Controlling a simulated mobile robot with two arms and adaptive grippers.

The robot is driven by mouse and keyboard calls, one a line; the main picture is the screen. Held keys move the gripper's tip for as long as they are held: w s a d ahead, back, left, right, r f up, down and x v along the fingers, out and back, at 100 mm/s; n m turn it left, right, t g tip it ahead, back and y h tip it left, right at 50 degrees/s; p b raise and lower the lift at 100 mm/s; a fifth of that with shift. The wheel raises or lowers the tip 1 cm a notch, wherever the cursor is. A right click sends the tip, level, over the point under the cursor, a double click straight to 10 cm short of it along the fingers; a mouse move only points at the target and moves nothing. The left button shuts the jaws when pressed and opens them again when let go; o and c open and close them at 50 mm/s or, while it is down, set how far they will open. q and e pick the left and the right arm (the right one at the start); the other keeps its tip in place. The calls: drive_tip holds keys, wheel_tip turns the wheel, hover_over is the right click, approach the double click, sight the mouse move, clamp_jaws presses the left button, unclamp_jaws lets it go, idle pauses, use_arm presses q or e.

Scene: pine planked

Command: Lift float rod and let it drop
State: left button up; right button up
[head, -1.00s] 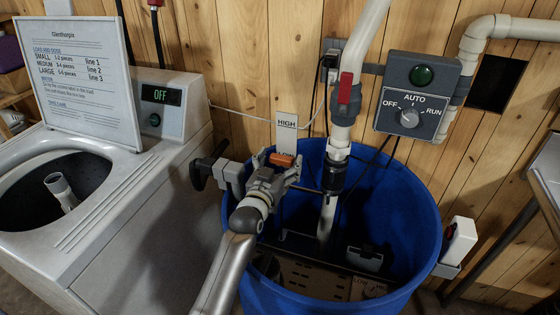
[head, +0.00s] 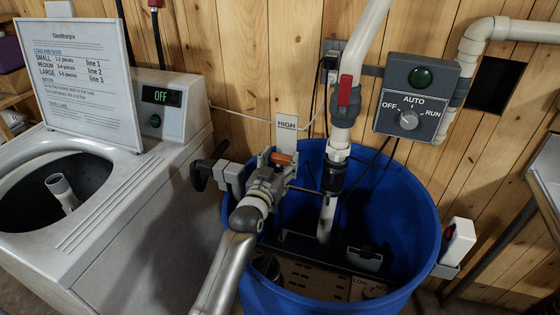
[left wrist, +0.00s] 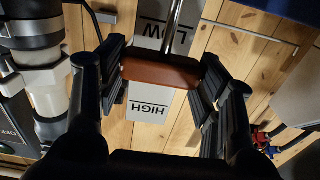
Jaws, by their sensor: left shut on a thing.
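The float rod ends in an orange-brown grip block (head: 282,158) in front of the HIGH/LOW card (head: 286,134), at the left rim of the blue tub (head: 402,215). Its thin metal rod (head: 306,190) runs right toward the white standpipe. My left gripper (head: 279,163) is shut on the block. In the left wrist view the block (left wrist: 160,72) sits between the two fingers, with the shiny rod (left wrist: 173,22) leading off upward and the card (left wrist: 150,103) behind it. The block covers part of the card. My right gripper is not in view.
A washing machine (head: 128,215) stands left of the tub, its display reading OFF. A control box (head: 415,97) with an OFF/AUTO/RUN knob is on the plank wall. The white pipe (head: 365,40) drops into the tub. A small white unit (head: 459,241) sits at the tub's right rim.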

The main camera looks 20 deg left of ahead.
use_arm(q)
wheel_tip(320, 180, up, 11)
drive_tip(key=p, duration=0.9)
drive_tip(key=shift+r, duration=0.2)
drive_tip(key=shift+f, duration=0.1)
